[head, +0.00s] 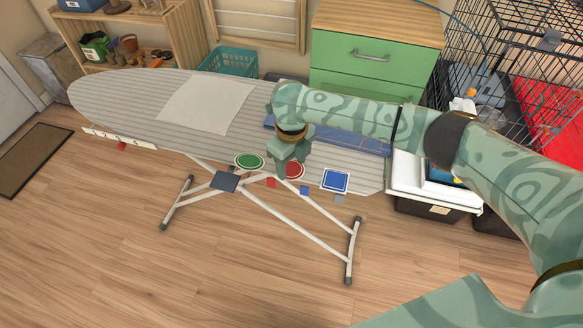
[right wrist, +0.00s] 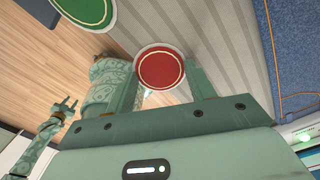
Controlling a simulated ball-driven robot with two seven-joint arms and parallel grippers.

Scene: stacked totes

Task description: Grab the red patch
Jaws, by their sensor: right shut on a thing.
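The red patch (head: 295,171) is a round red disc with a pale rim at the near edge of the ironing board (head: 130,95). It also shows in the right wrist view (right wrist: 160,70), between the two fingers. My right gripper (head: 285,172) points down over the board edge and is shut on the red patch, hiding part of it in the head view. My left gripper (right wrist: 68,106) shows only in the right wrist view, at the left, with its fingers apart and nothing between them.
A green round patch (head: 249,161) lies left of the red one, and a blue square patch (head: 335,181) lies right. A pale cloth (head: 206,102) and blue folded fabric (head: 350,139) lie on the board. Behind are a green drawer unit (head: 365,62) and a wire cage (head: 500,50).

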